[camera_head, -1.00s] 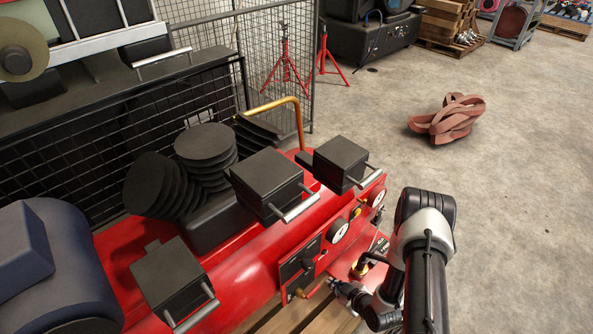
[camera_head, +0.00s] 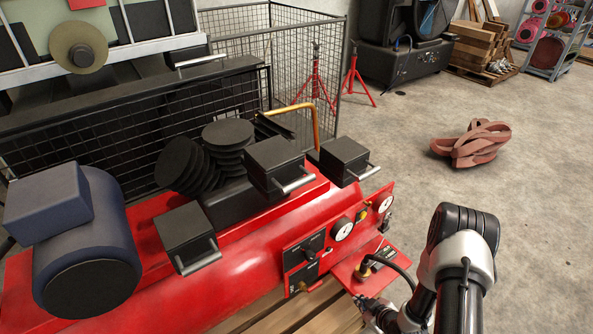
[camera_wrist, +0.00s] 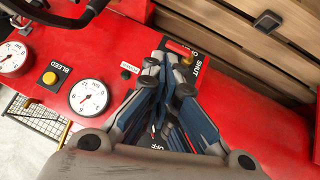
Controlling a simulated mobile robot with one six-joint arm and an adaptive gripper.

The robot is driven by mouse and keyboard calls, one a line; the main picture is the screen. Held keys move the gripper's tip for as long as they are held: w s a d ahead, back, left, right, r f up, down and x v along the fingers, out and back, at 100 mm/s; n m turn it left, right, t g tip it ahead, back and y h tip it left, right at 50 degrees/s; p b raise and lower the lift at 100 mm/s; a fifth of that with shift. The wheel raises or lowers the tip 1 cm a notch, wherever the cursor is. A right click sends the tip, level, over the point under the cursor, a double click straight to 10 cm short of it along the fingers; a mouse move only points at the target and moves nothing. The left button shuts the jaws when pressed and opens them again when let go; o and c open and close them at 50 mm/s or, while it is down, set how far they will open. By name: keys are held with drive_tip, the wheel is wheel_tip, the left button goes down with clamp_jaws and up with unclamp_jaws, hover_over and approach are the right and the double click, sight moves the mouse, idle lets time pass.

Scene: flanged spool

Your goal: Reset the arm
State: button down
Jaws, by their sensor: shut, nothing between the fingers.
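My gripper (camera_head: 368,304) is small and partly cut off by my own arm at the lower right of the head view, beside the front panel of the red compressor (camera_head: 255,249). In the wrist view my gripper (camera_wrist: 168,72) is shut, with its blue-grey fingers drawn together and nothing between them. The fingertips lie in front of the red panel (camera_wrist: 105,60), by the SHUT lettering and a brass fitting. I cannot tell whether they touch it. My arm is bent, with its elbow raised at the right.
Black boxes with metal handles (camera_head: 187,237) stick out over the compressor, beside a dark blue motor (camera_head: 85,255). Gauges (camera_head: 342,229) and a black hose (camera_head: 392,266) are close to my gripper. A wire cage (camera_head: 255,52) stands behind. Pink-brown straps (camera_head: 473,145) lie on open floor at the right.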

drive_tip(key=w+d+r+m+h, duration=0.1)
drive_tip(key=w+d+r, duration=0.15)
drive_tip(key=r, duration=0.45)
drive_tip(key=w+d+r+h, duration=0.1)
drive_tip(key=w+r, duration=0.2)
drive_tip(key=r, duration=0.4)
wheel_tip(320, 180, up, 17)
drive_tip(key=s+m+g+h, duration=0.2)
drive_tip(key=s, duration=0.1)
drive_tip(key=s+a+r+m+g, duration=0.1)
drive_tip(key=s+a+r+m, duration=0.15)
drive_tip(key=s+r, duration=0.55)
drive_tip(key=s+a+r+m, duration=0.2)
drive_tip(key=s+a+r, duration=0.2)
drive_tip(key=s+r, duration=0.4)
drive_tip(key=s+a+r+y, duration=0.1)
drive_tip(key=s+a, duration=0.3)
drive_tip(key=s, duration=0.6)
drive_tip(key=shift+s+r+m+g, duration=0.35)
drive_tip(key=shift+r+m, duration=0.1)
drive_tip(key=shift+r, duration=0.15)
